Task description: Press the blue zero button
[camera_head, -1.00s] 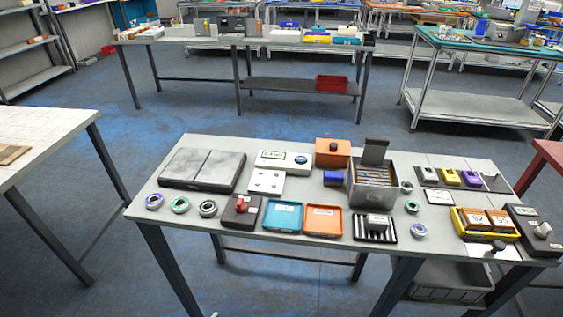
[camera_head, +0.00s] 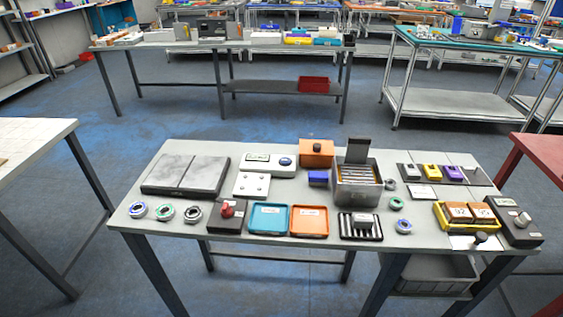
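A white device (camera_head: 260,162) with a small display lies near the back of the grey table, left of the orange box. A round dark blue button (camera_head: 285,162) sits on its right end. Nothing touches the button and its top is in plain view. I cannot read any label on it. Neither of my grippers shows in the head view.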

